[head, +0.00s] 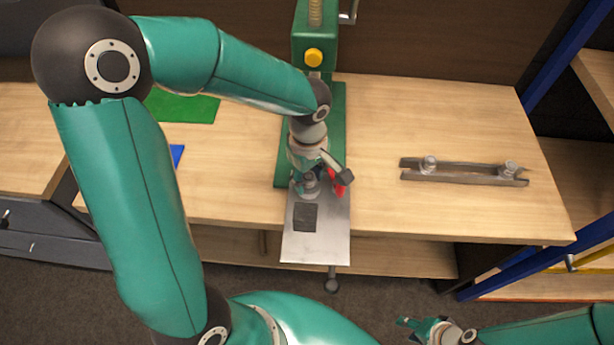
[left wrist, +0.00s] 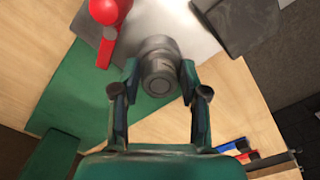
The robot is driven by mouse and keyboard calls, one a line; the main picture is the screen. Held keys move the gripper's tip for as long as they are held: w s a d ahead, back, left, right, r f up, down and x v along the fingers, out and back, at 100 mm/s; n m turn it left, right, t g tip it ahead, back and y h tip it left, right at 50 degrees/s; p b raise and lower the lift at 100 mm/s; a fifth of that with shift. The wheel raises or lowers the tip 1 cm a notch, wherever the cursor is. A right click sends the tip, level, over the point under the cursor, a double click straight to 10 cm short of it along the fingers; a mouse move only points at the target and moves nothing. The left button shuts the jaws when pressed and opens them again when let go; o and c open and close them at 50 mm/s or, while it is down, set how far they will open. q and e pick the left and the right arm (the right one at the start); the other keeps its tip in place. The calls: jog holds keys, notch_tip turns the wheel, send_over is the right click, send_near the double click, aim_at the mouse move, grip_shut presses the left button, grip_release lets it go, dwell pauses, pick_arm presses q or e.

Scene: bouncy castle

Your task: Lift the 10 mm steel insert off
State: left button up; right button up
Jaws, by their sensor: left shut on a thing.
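A grey steel insert (left wrist: 160,66), a short stepped cylinder, is between the fingers of my left gripper (left wrist: 158,88) in the left wrist view. In the head view the insert (head: 309,184) shows just below my left gripper (head: 308,176), over the back part of a bare metal plate (head: 318,248). My left gripper is shut on it. I cannot tell whether the insert touches the plate. My right gripper (head: 425,325) is low at the bottom right of the head view, away from the bench; its jaw opening is unclear.
A red-handled lever (head: 337,181) stands close beside the insert. A dark square (head: 305,217) is on the plate. The green press (head: 314,45) rises behind. A metal rail (head: 460,175) bearing two steel pieces lies at right. Bare wood lies between.

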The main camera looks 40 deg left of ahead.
aim_at(308, 176)
pick_arm(q)
notch_tip(308, 176, up, 20)
jog(key=shift+p, duration=0.35)
jog(key=shift+f, duration=0.1)
